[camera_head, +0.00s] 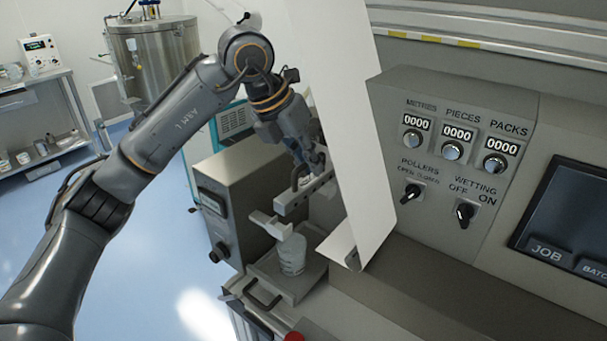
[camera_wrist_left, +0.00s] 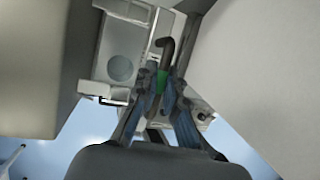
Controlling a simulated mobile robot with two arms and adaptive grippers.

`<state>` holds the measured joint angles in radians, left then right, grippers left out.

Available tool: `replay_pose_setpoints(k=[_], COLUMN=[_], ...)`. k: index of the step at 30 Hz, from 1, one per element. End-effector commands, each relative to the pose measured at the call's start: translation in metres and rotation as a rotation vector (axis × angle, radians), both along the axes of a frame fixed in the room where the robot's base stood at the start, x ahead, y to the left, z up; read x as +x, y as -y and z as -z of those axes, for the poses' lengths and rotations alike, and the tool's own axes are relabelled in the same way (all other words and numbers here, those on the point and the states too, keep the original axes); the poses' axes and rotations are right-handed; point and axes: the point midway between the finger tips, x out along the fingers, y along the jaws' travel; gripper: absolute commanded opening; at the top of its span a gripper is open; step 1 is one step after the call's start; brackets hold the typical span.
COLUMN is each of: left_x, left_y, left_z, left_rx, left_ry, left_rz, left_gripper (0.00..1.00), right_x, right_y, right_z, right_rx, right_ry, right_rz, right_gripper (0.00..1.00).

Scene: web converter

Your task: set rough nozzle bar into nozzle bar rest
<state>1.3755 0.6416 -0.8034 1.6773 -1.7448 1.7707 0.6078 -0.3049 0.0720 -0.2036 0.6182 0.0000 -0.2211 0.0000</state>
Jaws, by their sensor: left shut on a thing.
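My left gripper (camera_head: 312,165) reaches in from the upper left and is shut on a dark curved handle. I take this handle to belong to the rough nozzle bar (camera_head: 291,203), a pale grey bar under the fingers in the head view. In the left wrist view the fingers (camera_wrist_left: 161,92) close near a green part (camera_wrist_left: 160,83) below the dark hook-shaped handle (camera_wrist_left: 166,50). A white bracket (camera_head: 268,224), likely the nozzle bar rest, is beside the bar's near end. I cannot tell whether bar and rest touch. My right gripper is out of view.
A white cup (camera_head: 292,256) stands on a grey tray (camera_head: 300,286) below the bar. A tall white sheet (camera_head: 350,140) hangs just right of my gripper. A grey box (camera_head: 240,195) stands to the left, the control panel (camera_head: 455,170) to the right.

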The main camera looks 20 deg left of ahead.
Motion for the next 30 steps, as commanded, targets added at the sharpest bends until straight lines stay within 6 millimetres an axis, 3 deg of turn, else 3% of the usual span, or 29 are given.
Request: replay_pose_setpoints(k=[6,11,17,25,26,27,28,30], left_x=[0.016,0.023,0.024,0.024,0.024,0.024,0.024,0.024], left_y=[-0.012,-0.018,-0.018,-0.018,-0.018,-0.018,-0.018,-0.018], left_z=[0.021,0.032,0.060,0.064,0.066,0.066,0.066,0.065], left_rx=[-0.003,-0.004,-0.003,-0.003,-0.001,-0.001,-0.002,-0.002], left_ry=[0.003,0.001,0.004,0.006,0.003,0.003,0.003,0.003], left_rz=[-0.002,-0.003,0.001,0.000,0.000,0.000,0.001,0.001], left_gripper=[0.00,0.00,0.00,0.00,0.16,0.24,0.30,0.32], right_x=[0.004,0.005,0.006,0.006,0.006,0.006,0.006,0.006], right_y=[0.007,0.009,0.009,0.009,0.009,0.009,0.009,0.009], right_z=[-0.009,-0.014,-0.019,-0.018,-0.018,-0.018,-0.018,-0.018], right_rx=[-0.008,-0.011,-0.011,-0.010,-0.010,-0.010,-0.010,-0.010], right_ry=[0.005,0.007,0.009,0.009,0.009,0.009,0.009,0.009], right_rz=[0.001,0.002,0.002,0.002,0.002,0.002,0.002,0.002], right_gripper=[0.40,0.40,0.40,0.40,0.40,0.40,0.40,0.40])
